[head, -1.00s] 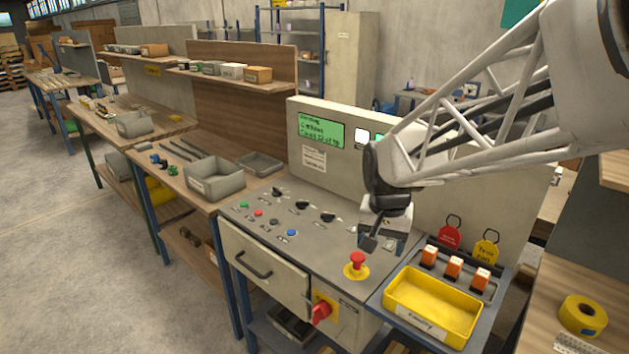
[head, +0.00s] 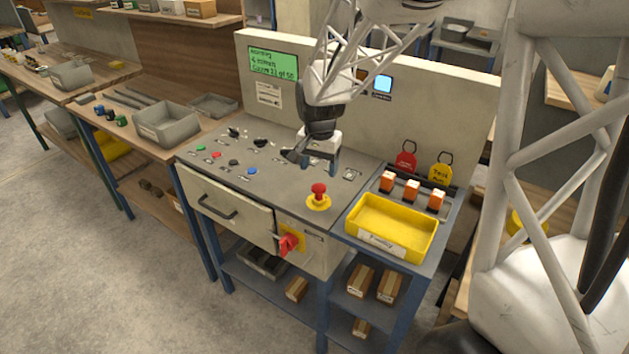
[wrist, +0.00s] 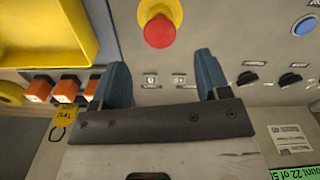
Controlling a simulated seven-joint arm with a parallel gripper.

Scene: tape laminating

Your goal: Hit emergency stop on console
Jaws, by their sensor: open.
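The emergency stop is a red mushroom button (head: 319,190) on a yellow round base, at the front right of the grey console top (head: 270,195). In the wrist view the red button (wrist: 159,31) is at the top centre, ahead of my fingertips. My gripper (head: 318,164) hangs over the console, behind the button and apart from it. In the wrist view my gripper (wrist: 165,75) shows two blue fingers spread wide with nothing between them. The console screen (head: 273,62) is green and lit; part of the back panel is hidden by my arm.
A yellow tray (head: 392,228) lies right of the button, with several orange blocks (head: 412,190) behind it. Red and yellow tags (head: 406,157) stand at the back. Small knobs and buttons lie left of my gripper. A red rotary switch (head: 289,245) is on the console's front.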

